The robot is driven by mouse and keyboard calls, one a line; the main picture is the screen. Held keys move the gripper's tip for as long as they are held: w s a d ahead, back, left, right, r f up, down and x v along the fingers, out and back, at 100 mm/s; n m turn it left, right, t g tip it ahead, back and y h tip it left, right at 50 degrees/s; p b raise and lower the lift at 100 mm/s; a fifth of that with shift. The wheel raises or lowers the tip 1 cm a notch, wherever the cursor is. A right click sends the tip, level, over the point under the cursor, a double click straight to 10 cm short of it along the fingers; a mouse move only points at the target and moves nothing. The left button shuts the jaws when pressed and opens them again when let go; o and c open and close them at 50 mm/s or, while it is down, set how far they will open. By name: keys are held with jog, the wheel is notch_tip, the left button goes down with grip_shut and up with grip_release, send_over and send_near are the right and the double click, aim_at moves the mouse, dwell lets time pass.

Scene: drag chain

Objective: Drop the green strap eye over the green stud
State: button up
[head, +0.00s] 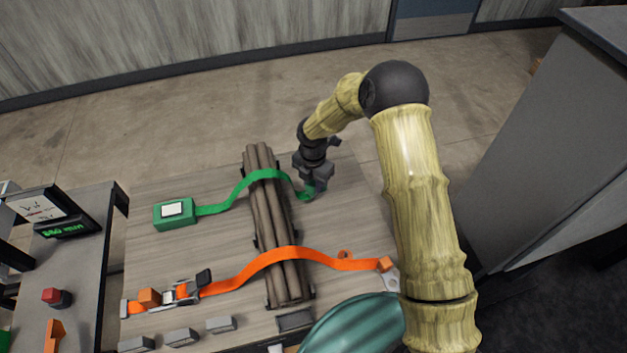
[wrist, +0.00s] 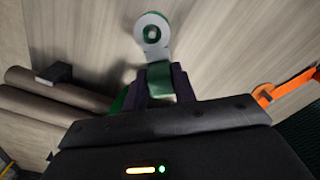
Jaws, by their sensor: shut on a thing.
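The green strap (head: 240,191) runs from a green box (head: 174,213) on the left, over a bundle of dark pipes (head: 268,215), to my gripper. My gripper (head: 316,187) is low over the table, right of the bundle. In the wrist view my gripper (wrist: 161,88) is shut on the green strap's end (wrist: 159,80). A grey eye plate (wrist: 152,45) with a round hole sticks out beyond the jaws. Green shows at its round end, possibly the green stud; I cannot tell whether the eye is around it or above it. The stud is hidden in the head view.
An orange strap (head: 230,279) crosses the pipes nearer me, with a ratchet (head: 180,292) at its left and a grey end plate (head: 391,280) at its right. Grey blocks (head: 220,324) lie along the front. Bare table (head: 345,215) lies right of the pipes.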

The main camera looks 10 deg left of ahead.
jog(key=shift+f+b, duration=0.35)
jog(key=shift+f, duration=0.45)
jog(key=o, duration=1.1)
jog(key=shift+c, duration=0.2)
notch_tip(320, 180, up, 17)
jog(key=b, duration=0.1)
jog(key=shift+r, duration=0.2)
